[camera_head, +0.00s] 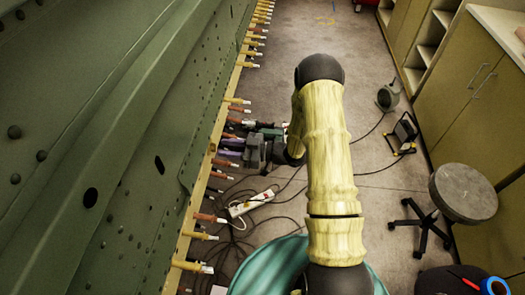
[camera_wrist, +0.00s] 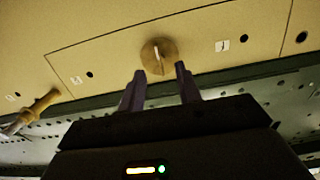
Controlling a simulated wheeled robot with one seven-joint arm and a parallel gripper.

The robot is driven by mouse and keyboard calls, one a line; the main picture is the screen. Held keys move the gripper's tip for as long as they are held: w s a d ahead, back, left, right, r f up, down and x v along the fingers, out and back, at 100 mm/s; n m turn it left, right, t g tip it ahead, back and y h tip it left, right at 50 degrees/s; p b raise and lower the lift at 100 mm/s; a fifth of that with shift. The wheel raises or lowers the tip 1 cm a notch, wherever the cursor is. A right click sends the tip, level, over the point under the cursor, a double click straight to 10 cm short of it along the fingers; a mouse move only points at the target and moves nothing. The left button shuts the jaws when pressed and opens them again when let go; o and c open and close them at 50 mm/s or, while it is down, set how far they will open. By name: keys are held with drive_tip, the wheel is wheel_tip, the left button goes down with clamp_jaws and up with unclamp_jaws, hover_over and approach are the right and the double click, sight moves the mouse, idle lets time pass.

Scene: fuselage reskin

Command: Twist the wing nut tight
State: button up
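In the wrist view, the wing nut (camera_wrist: 159,56) is a round brown piece with a pale raised bar across its middle, seated on a tan panel (camera_wrist: 110,52). My gripper (camera_wrist: 160,70) has two dark purple fingers, spread apart with nothing between them. The fingertips are just below the nut in the picture, one to each side; whether they touch the panel cannot be told. In the head view, my gripper (camera_head: 222,148) reaches left to the panel's edge, among the row of pins. The wing nut cannot be made out there.
Several brown and yellow pins (camera_head: 203,237) with pale tips stick out along the panel edge; one pin (camera_wrist: 42,103) is at left in the wrist view. A green riveted skin (camera_head: 95,150) fills the left. A stool (camera_head: 463,192), power strip (camera_head: 251,203) and cables are on the floor.

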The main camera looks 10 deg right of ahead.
drive_tip(key=b+v, duration=0.4)
drive_tip(key=v, duration=1.1)
drive_tip(key=w+d+r+m+t+h, duration=0.3)
drive_tip(key=w+m+h, duration=0.35)
drive_tip(key=h, duration=0.65)
drive_tip(key=s+a+r+m+g+h, duration=0.2)
drive_tip(key=s+m+g, duration=0.1)
drive_tip(key=s, duration=0.6)
drive_tip(key=s+a+r+m+g+h, duration=0.2)
drive_tip(key=s+m+g, duration=0.1)
drive_tip(key=s, duration=0.7)
drive_tip(key=shift+m+g, duration=0.3)
drive_tip(key=shift+m, duration=0.35)
